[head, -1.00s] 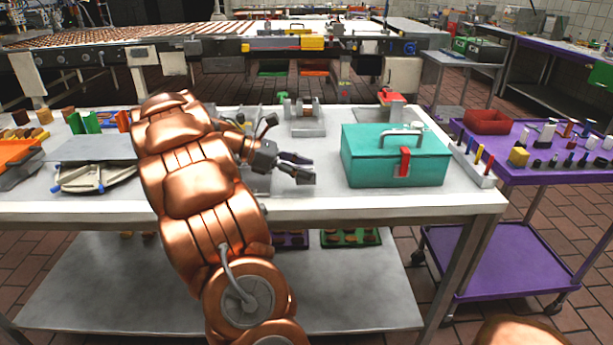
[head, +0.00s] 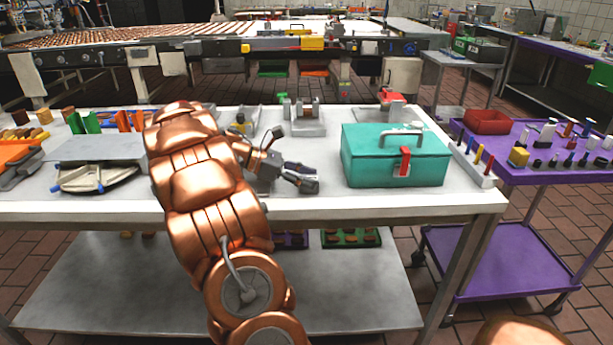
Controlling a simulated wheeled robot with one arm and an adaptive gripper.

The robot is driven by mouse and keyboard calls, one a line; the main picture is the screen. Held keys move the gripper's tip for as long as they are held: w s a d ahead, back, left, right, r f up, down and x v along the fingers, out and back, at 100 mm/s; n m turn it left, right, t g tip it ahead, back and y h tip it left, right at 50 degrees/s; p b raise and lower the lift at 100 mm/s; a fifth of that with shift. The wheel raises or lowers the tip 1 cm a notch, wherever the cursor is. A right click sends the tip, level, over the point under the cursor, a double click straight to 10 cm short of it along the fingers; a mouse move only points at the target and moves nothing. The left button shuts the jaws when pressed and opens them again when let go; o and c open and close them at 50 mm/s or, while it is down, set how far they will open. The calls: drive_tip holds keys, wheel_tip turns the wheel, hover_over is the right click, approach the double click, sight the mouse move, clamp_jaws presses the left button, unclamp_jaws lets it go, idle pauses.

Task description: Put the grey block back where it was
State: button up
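My gripper (head: 308,179) is low over the front middle of the steel table (head: 390,203), left of the teal toolbox. Its two dark fingers point right, with a narrow gap showing between them. I cannot tell whether anything is held there. I cannot pick out a separate grey block for certain. A grey fixture with two uprights (head: 305,128) stands at the back middle of the table.
The closed teal toolbox (head: 394,165) stands right of my gripper. A grey rack with coloured pegs (head: 473,163) lies along the right edge. A flat grey box (head: 100,149) and green and orange pieces (head: 128,121) are at left. A purple cart (head: 535,172) stands at right.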

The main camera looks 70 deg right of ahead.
drive_tip(key=o, duration=0.4)
drive_tip(key=shift+r, duration=0.15)
drive_tip(key=v, duration=1.2)
drive_tip(key=shift+p, duration=0.4)
drive_tip(key=shift+a, duration=0.1)
